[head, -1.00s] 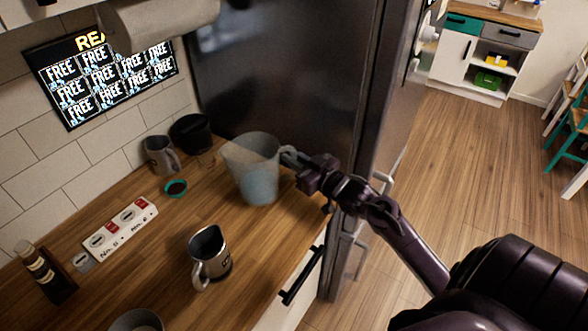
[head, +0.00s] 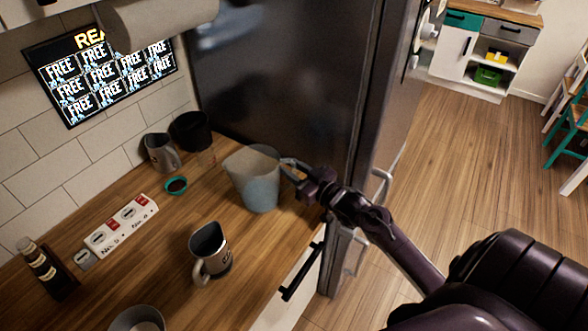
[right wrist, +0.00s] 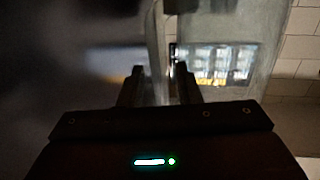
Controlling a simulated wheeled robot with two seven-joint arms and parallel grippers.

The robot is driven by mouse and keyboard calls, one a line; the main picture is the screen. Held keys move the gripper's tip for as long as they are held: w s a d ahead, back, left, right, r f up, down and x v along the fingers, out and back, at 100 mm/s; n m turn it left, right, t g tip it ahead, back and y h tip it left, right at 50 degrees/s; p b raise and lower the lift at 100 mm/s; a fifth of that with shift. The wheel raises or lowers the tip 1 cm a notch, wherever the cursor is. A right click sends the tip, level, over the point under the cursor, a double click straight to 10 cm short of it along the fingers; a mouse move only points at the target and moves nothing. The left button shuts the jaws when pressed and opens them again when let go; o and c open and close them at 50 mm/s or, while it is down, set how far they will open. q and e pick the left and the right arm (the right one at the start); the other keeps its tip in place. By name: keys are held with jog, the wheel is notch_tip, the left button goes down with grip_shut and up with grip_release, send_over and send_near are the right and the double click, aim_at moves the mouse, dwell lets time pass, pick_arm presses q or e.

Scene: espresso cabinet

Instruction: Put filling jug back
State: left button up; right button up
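The filling jug (head: 258,183) is a large translucent jug with bluish liquid low inside. In the head view it is at the back right of the wooden counter, near the dark fridge side. It looks close to upright; I cannot tell whether its base touches the counter. My right gripper (head: 301,175) comes from the right and is shut on the jug's handle. In the right wrist view the pale handle (right wrist: 158,50) stands between the two fingers (right wrist: 158,88). My left gripper is out of view.
A steel pitcher (head: 209,253) stands front centre on the counter (head: 150,250). A grey pitcher (head: 160,153), a dark container (head: 192,130) and a small teal-rimmed cup (head: 176,185) are behind left. A white button panel (head: 121,226) lies left. The tall dark fridge (head: 285,80) borders the jug's far side.

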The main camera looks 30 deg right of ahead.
jog(key=shift+o, duration=0.2)
jog(key=shift+r, duration=0.15)
jog(key=s+d+b, duration=0.2)
jog(key=s, duration=1)
jog(key=shift+d, duration=0.2)
